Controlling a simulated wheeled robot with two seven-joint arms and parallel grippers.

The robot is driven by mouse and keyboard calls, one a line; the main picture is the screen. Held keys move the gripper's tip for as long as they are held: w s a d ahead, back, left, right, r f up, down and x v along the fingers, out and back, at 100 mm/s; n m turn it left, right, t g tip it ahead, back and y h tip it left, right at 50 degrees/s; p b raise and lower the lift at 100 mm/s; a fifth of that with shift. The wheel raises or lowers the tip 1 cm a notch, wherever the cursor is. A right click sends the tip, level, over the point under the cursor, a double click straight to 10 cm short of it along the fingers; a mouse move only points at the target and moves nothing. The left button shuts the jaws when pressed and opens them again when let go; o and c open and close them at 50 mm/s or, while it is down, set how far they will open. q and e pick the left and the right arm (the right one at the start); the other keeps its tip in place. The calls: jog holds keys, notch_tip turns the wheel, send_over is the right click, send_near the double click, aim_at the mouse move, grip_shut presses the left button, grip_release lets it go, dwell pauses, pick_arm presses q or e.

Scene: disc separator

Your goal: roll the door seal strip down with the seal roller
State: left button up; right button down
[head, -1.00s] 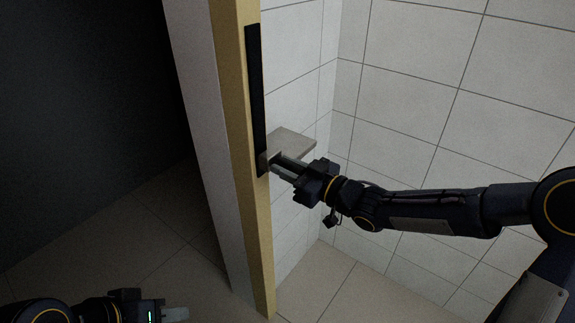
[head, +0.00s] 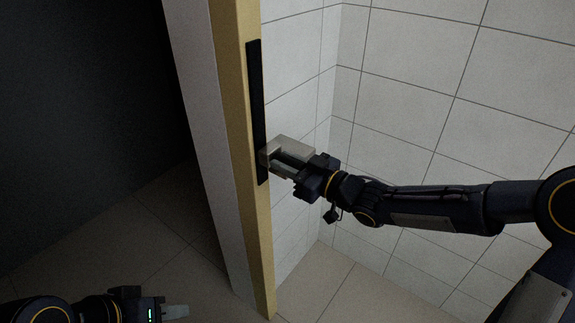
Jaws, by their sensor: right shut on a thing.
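The seal strip (head: 256,100) is a straight black band running up the tan edge of the door or panel (head: 235,80). My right gripper (head: 272,162) comes in from the right at the lower part of the strip. It is shut on the seal roller (head: 265,157), which shows only as a small grey piece at the fingertips, against or very near the strip. Contact cannot be made out. A little strip shows below the roller. My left gripper (head: 175,312) is low at the left, away from the strip, and its jaw opening cannot be judged.
A flat grey plate or shelf (head: 298,147) shows just behind my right gripper. White tiled walls (head: 420,110) stand at the right, with a beige tiled floor (head: 330,285) below. Left of the door is a dark area with open floor.

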aim_at(253, 51)
pick_arm(q)
jog(key=shift+r, duration=0.35)
pick_arm(e)
jog(key=shift+r, duration=0.55)
